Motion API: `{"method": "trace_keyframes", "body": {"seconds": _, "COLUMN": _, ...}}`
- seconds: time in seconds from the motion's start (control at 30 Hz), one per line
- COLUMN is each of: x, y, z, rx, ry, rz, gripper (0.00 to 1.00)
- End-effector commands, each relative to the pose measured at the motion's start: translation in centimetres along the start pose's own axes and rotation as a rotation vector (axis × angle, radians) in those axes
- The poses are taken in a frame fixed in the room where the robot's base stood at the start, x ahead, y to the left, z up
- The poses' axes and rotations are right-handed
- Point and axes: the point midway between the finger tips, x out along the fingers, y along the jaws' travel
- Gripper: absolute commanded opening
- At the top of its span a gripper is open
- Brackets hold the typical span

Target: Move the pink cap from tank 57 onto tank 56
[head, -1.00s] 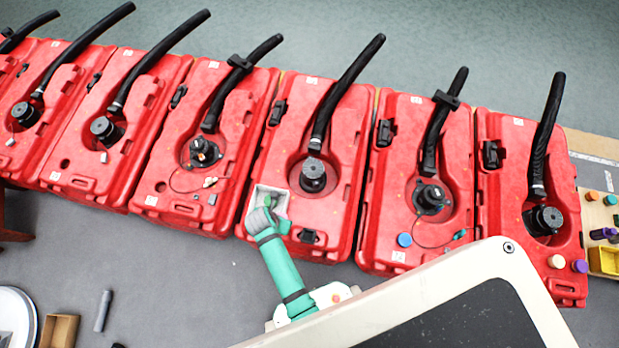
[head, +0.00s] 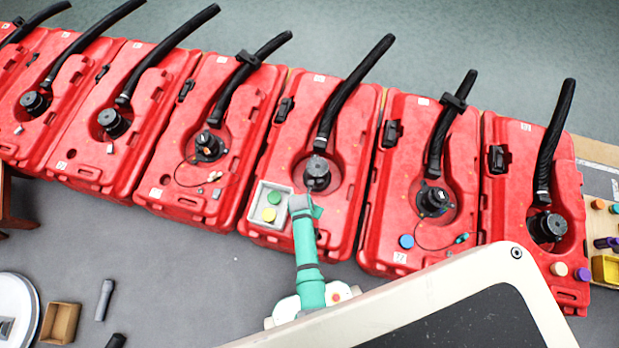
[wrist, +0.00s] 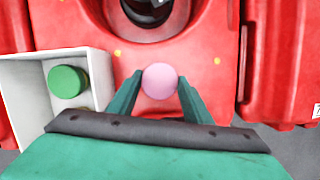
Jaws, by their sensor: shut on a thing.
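My gripper (head: 308,203) is over the lower part of the middle red tank (head: 340,215), just below its black neck cap (head: 317,174). In the wrist view my gripper (wrist: 160,80) is shut on the round pink cap (wrist: 160,81), held between the two green fingertips. The pink cap cannot be seen in the head view. In the wrist view, the tank's dark round neck (wrist: 150,10) lies straight ahead of the cap. The tank number labels are too small to read.
A pale tray (head: 250,211) with a green cap (head: 274,198) and a yellow cap (head: 269,214) sits left of my gripper. The tank to the right carries a blue cap (head: 406,241) and a tethered teal cap (head: 462,238). Black hoses rise from the tanks.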

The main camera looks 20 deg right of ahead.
Motion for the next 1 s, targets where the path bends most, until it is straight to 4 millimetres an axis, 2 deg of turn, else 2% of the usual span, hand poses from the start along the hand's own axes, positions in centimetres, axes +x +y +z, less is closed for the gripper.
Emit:
{"method": "trace_keyframes", "body": {"seconds": 0.13, "x": 1.17, "y": 0.02, "z": -0.33, "rx": 0.000, "ry": 0.000, "rz": -0.001, "gripper": 0.16}}
{"method": "trace_keyframes", "body": {"seconds": 0.5, "x": 1.46, "y": 0.07, "z": -0.43, "rx": -0.001, "ry": -0.001, "rz": 0.000, "gripper": 0.16}}
{"method": "trace_keyframes", "body": {"seconds": 0.53, "x": 1.46, "y": 0.06, "z": -0.43, "rx": -0.001, "ry": -0.001, "rz": 0.000, "gripper": 0.50}}
{"method": "trace_keyframes", "body": {"seconds": 0.6, "x": 1.45, "y": 0.04, "z": -0.41, "rx": 0.000, "ry": -0.001, "rz": 0.000, "gripper": 0.64}}
{"method": "trace_keyframes", "body": {"seconds": 1.0, "x": 0.98, "y": -0.03, "z": -0.32, "rx": 0.002, "ry": -0.001, "rz": 0.000, "gripper": 0.64}}
